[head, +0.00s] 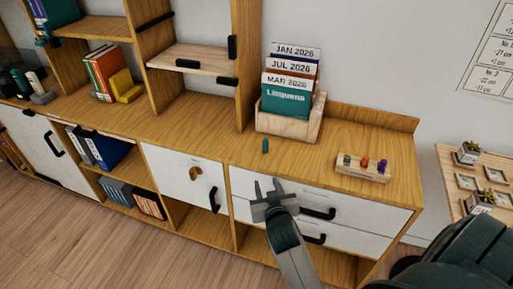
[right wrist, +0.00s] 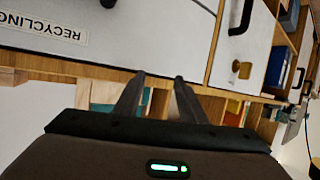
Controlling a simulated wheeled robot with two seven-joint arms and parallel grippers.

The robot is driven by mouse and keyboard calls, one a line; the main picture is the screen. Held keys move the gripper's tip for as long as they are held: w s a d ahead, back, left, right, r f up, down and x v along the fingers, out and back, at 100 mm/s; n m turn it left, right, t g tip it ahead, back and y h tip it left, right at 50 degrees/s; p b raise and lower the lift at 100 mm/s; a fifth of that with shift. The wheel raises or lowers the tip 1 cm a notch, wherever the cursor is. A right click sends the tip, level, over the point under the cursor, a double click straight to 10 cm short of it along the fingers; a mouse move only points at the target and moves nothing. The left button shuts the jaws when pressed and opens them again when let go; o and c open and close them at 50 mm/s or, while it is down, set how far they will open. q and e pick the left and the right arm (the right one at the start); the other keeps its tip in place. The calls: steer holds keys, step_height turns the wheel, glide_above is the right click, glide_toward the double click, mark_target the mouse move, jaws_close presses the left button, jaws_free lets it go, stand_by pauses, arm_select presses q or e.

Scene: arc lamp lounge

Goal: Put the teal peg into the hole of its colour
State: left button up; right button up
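The teal peg (head: 265,145) stands on the wooden cabinet top, left of the peg block and in front of the calendar box. The light wooden peg block (head: 364,174) lies at the right of the cabinet top. An orange peg (head: 365,161) and a purple peg (head: 382,165) show on it. A small grey-green spot (head: 347,159) shows at its left end; I cannot tell its form. My right gripper (head: 267,184) is open and empty, in front of the drawer fronts and nearer than the peg. Its spread fingers show in the right wrist view (right wrist: 158,78). My left gripper is out of view.
A wooden box with calendar cards (head: 287,124) stands behind the peg. Shelves with books (head: 105,68) rise at the left. Drawer handles (head: 318,213) jut from the cabinet front. A dark green chair (head: 460,255) is at lower right. The cabinet top between peg and block is clear.

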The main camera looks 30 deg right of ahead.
steer(key=m+t+h, duration=0.1)
steer(key=m+h, duration=0.1)
glide_toward(265, 146)
steer(key=s, duration=0.3)
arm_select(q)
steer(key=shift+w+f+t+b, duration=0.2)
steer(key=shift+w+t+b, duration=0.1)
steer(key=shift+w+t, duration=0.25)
arm_select(e)
steer(key=shift+w+a+r, duration=0.1)
steer(key=shift+w+r, duration=0.05)
steer(key=shift+r, duration=0.5)
